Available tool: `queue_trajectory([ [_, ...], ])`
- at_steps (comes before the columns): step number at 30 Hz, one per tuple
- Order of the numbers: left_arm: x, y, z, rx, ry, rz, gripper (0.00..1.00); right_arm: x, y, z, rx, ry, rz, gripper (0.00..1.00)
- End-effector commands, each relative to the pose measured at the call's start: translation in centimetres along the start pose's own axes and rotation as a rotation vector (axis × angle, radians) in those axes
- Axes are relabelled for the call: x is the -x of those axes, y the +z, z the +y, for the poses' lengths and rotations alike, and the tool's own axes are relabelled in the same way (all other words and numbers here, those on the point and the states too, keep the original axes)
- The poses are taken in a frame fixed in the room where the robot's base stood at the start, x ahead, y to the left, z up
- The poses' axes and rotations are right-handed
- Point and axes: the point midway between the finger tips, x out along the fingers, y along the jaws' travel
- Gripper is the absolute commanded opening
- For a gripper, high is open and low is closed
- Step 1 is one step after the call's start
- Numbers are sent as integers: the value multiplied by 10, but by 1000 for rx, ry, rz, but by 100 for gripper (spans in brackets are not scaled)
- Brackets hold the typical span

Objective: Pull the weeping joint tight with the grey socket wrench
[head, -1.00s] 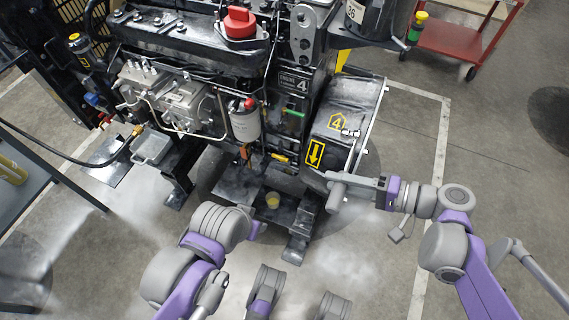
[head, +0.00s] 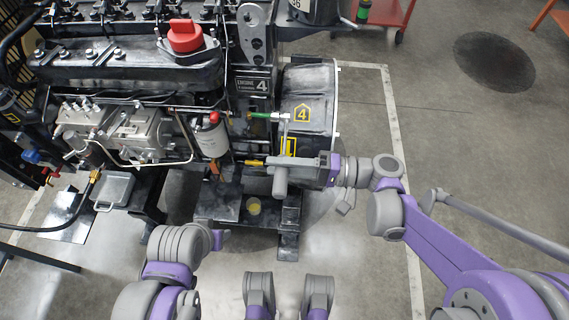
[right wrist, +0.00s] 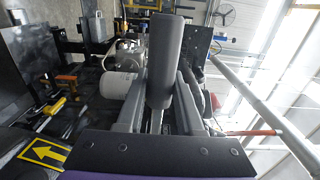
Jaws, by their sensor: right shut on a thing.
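My right gripper (head: 290,161) is shut on the grey socket wrench, whose thick grey handle (head: 280,182) hangs below the fingers. The handle also shows between the fingers in the right wrist view (right wrist: 165,62). The wrench's thin shaft (head: 285,134) rises to a silver socket end beside a green-marked fitting (head: 262,115) on the engine's front. Whether the socket is seated on it I cannot tell. A yellow-marked fitting (head: 255,163) sits lower, left of my fingers. No leak is clear enough to name the weeping joint. My left arm is low; its fingers are not clear.
The engine (head: 130,65) fills the upper left, with a white filter (head: 210,138) beside the fittings. A black housing (head: 310,95) marked 4 stands behind the wrench.

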Motion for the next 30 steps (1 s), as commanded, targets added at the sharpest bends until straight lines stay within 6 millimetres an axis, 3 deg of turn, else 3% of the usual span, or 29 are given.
queue_trajectory([
  [21,-1,0,0,0,0,0,49,-59,1,0,0,-1,-3,0],
  [30,-1,0,0,0,0,0,49,-59,1,0,0,0,5,0],
])
